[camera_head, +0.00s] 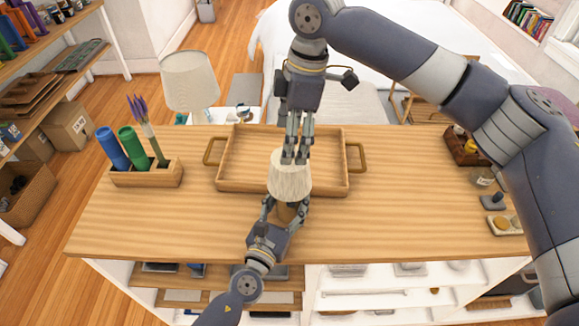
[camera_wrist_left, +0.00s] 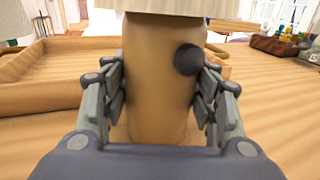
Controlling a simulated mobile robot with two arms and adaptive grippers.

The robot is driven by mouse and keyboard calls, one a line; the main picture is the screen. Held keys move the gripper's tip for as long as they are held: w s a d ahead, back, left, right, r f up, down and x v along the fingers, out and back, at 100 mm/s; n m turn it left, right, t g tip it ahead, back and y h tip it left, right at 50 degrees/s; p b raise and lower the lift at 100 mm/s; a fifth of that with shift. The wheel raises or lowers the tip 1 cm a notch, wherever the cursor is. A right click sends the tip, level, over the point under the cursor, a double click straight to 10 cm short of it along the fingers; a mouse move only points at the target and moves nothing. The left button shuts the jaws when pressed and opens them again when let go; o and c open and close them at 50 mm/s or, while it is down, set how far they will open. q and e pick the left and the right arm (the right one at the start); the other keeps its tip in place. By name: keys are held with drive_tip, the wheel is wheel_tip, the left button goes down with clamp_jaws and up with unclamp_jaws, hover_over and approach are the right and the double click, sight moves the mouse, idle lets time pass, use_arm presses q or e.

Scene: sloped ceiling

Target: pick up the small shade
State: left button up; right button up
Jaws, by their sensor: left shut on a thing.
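The small shade (camera_head: 290,180) is cream-coloured and sits on a tan lamp base (camera_head: 286,212), in front of the tray's middle. In the left wrist view only the shade's lower edge (camera_wrist_left: 180,6) shows, above the upright tan base (camera_wrist_left: 155,75) with a dark round knob. My left gripper (camera_head: 284,204) is shut on the base, one finger on each side; its fingers also show in the left wrist view (camera_wrist_left: 160,90). My right gripper (camera_head: 296,158) points down at the shade's top, its fingers close together and overlapping the shade. I cannot tell whether they grip it.
A wooden tray (camera_head: 228,186) with two handles lies behind the lamp. A wooden holder (camera_head: 147,178) with blue and green cylinders stands at the left. A larger lampshade (camera_head: 190,80) rises beyond the table. Small items (camera_head: 495,200) lie at the right. The front left tabletop (camera_head: 150,225) is clear.

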drive_tip(key=f, duration=0.4)
drive_tip(key=shift+s+a+f, duration=0.15)
drive_tip(key=shift+s+f, duration=0.05)
drive_tip(key=shift+c, duration=0.6)
drive_tip(key=c, duration=0.6)
wheel_tip(320, 180, up, 10)
drive_tip(key=shift+r, duration=0.1)
drive_tip(key=shift+r, duration=2.95)
